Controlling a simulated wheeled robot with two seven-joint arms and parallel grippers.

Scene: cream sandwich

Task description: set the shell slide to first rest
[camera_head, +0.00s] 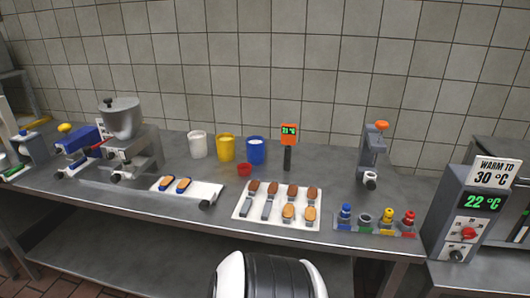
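A flat white slide (210,190) lies on the left-middle part of the steel counter. It carries two brown-topped shells on blue holders (167,183), side by side near its left end. A dark knob (205,204) sits at its front right edge. It lies to the right of a machine with a steel hopper (121,118), and a grey rail runs left from it below the machine. I cannot make out any rest marks at this size. Neither of my grippers is in view.
A white tray (240,212) of several brown pieces lies mid-counter. White, yellow and blue tubs (256,151) and a thermometer stand (288,140) are behind. A grey press (372,155), a rack of coloured nozzles (345,226) and a heater box reading 22 °C (465,220) stand right.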

